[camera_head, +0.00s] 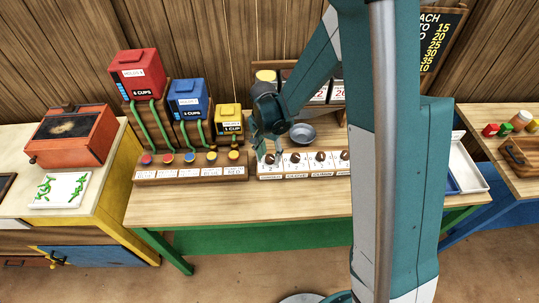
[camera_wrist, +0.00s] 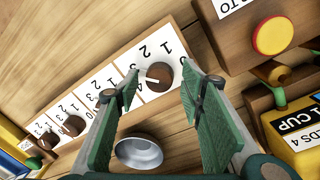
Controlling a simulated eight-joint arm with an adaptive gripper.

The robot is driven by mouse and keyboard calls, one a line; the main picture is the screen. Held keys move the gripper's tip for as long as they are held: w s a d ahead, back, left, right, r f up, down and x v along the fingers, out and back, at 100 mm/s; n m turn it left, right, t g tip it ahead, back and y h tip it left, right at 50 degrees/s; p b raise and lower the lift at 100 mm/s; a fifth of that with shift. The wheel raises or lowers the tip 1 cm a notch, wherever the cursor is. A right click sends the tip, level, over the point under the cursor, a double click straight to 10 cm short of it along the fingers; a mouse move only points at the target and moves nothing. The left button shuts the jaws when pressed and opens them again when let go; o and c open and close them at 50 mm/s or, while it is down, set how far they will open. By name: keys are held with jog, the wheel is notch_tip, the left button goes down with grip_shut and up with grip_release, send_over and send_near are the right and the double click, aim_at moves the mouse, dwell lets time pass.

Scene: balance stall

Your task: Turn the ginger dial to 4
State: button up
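A pale panel (camera_head: 283,170) on the middle table carries a row of brown dials. In the wrist view, the end dial (camera_wrist: 163,76) is a round brown knob with a white pointer, beside the digits 1, 2 and 3. The pointer faces picture-left, toward the digits; its exact number is unclear. My gripper (camera_wrist: 160,88) is open, with one green finger on each side of this dial and gaps between. In the head view, my gripper (camera_head: 268,150) is over the leftmost dial (camera_head: 270,159). The name labels are too small to read, so I cannot confirm which is ginger.
A grey bowl (camera_head: 302,133) stands just behind the panel, close to my fingers; it also shows in the wrist view (camera_wrist: 139,153). Left of the panel is a wooden button block (camera_head: 190,173) below red, blue and yellow dispensers (camera_head: 187,100). The table front is clear.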

jog(key=shift+c, duration=0.2)
jog(key=c, duration=0.8)
jog(key=shift+c, duration=0.2)
jog(key=shift+n+b, duration=0.4)
jog(key=n+b, duration=0.2)
jog(key=n, duration=0.1)
jog(key=shift+f+b, duration=0.1)
jog(key=shift+b, duration=0.2)
jog(key=n+b, duration=0.2)
jog(key=n, duration=0.3)
jog(key=shift+t+b, duration=0.3)
jog(key=shift+t, duration=0.1)
jog(key=o, duration=0.9)
